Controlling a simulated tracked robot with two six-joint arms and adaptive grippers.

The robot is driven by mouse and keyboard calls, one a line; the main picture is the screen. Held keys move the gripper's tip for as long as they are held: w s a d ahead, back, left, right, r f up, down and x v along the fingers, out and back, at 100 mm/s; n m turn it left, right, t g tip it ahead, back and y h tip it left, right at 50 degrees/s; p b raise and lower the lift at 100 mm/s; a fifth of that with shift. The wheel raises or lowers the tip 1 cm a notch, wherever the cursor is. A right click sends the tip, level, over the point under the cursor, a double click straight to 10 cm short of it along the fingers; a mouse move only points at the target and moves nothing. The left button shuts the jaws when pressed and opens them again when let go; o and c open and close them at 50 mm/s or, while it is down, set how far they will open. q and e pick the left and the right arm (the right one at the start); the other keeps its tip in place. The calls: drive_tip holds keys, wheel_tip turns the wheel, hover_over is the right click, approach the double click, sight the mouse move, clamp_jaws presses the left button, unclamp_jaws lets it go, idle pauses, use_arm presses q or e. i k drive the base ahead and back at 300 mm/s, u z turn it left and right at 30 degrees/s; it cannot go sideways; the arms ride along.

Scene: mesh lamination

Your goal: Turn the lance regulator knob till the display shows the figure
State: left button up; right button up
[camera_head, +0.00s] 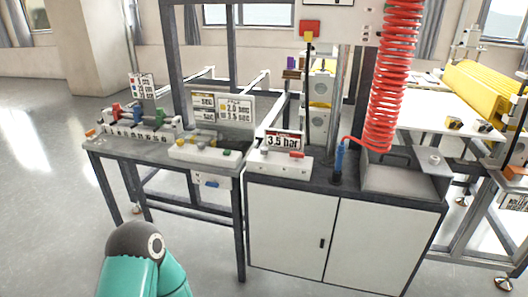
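A white regulator box (278,164) sits on the left part of the dark top of the white cabinet. A small panel (282,141) standing at its back reads "3.5 bar". A red part (296,155) and a small pale part show on the box; I cannot tell which is the knob. A blue lance (339,156) stands upright to the right, by the red coiled hose (393,80). A teal and dark grey link of my arm (140,262) rises at the bottom left, well short of the cabinet. Neither gripper is in view.
The white cabinet (285,230) has a raised metal tray (400,180) at its right. The left table (120,150) carries clamps, a button box (205,150) and a sign (237,108) with bar figures. Open floor lies at the left. A yellow machine (485,90) stands at the right.

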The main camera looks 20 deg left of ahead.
sight(263, 150)
drive_tip(key=z, duration=1.2)
drive_tip(key=i, duration=1.1)
drive_tip(key=z, duration=1)
drive_tip(key=i, duration=0.25)
drive_tip(key=u, duration=4.2)
drive_tip(key=i, duration=1)
drive_tip(key=z, duration=0.25)
